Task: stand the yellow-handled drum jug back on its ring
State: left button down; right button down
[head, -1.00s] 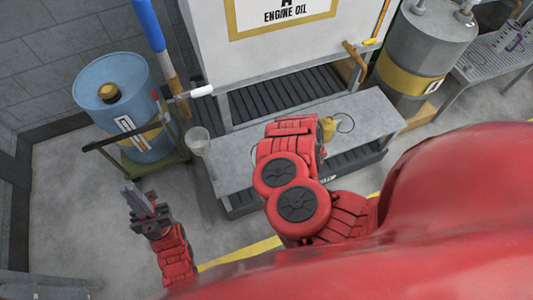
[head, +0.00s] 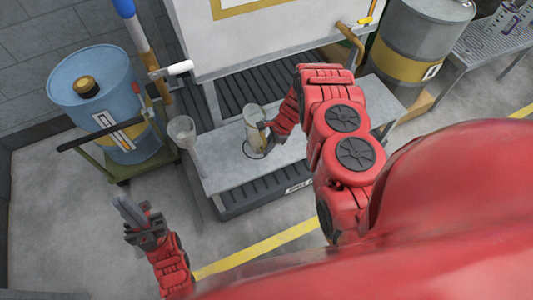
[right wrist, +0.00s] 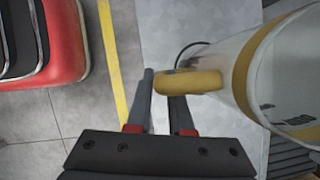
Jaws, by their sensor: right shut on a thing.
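The drum jug (head: 255,117) is a pale, see-through vessel with a yellow band and looks roughly upright over the grey bench (head: 222,172). Its yellow handle (right wrist: 190,82) shows in the right wrist view. My right gripper (head: 269,127) is shut on the handle; its fingers (right wrist: 162,98) lie on either side of it. A dark ring (head: 247,153) shows by the jug's base, partly hidden; a dark arc (right wrist: 184,50) shows beside the jug in the wrist view. I cannot tell whether the base touches the bench. My left gripper (head: 130,212) is away over the floor.
A clear funnel-like vessel (head: 183,131) stands at the bench's left end. A blue drum (head: 97,95) on a green trolley is at left. The white tank (head: 270,48) with a yellow-handled valve (head: 363,21) stands behind the bench. A grey drum (head: 425,38) is at back right.

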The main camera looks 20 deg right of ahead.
jog(key=shift+w+d+r, duration=0.1)
jog(key=shift+w, duration=0.15)
notch_tip(320, 180, down, 4)
jog(key=shift+w+r, duration=0.1)
jog(key=shift+r, duration=0.1)
jog(key=shift+f, duration=0.2)
jog(key=c, duration=0.8)
grip_release()
jog(key=shift+r, duration=0.2)
